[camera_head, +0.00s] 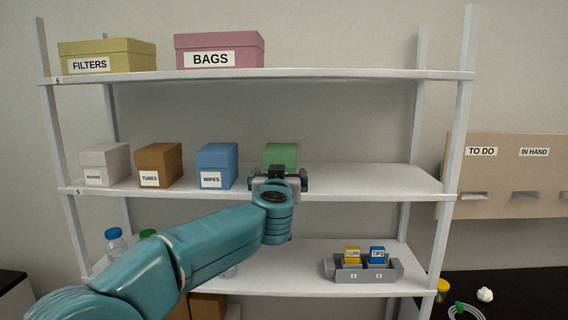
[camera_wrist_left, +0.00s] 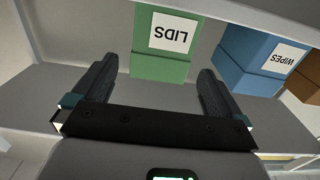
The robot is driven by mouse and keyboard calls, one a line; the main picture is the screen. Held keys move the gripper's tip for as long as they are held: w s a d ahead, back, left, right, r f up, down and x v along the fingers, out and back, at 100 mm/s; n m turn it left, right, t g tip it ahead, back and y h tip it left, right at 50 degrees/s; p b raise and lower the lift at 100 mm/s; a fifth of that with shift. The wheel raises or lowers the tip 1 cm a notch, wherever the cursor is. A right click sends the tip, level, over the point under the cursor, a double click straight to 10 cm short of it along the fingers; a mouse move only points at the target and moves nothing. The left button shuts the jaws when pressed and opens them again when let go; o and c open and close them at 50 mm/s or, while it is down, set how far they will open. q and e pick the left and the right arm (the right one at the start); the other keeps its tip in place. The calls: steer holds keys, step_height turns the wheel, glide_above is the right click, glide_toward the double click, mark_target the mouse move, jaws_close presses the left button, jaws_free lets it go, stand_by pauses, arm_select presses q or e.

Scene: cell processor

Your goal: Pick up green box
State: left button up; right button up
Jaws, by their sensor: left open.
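The green box (camera_head: 280,154) stands on the middle shelf, to the right of the blue box. In the head view its lower part is hidden behind my left gripper (camera_head: 278,176). In the left wrist view the green box (camera_wrist_left: 163,48) appears upside down with a white "LIDS" label. There my left gripper (camera_wrist_left: 156,80) is open, its two fingers pointing toward the box, one to each side. The box lies beyond the fingertips or just at them; I cannot tell exactly. Nothing is held. My right gripper is not in view.
Blue "WIPES" (camera_head: 217,165), brown "TUBES" (camera_head: 158,165) and white (camera_head: 105,165) boxes stand left on the same shelf (camera_head: 375,178). The shelf right of the green box is clear. Yellow "FILTERS" (camera_head: 107,55) and pink "BAGS" (camera_head: 219,51) boxes stand above. A grey holder (camera_head: 340,271) sits below.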

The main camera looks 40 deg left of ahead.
mark_target(281, 162)
arm_select(q)
steer(key=p+x, duration=0.1)
steer(key=x, duration=0.3)
steer(key=p+x, duration=0.2)
steer(key=x, duration=0.3)
steer(key=shift+a+r, duration=0.25)
steer(key=shift+a, duration=0.05)
steer(key=shift+w+a+f, duration=0.1)
steer(key=shift+w+a, duration=0.05)
steer(key=shift+w, duration=0.1)
steer(key=shift+c, duration=0.3)
steer(key=c, duration=0.6)
steer(key=shift+p, duration=0.3)
steer(key=shift+c, duration=0.2)
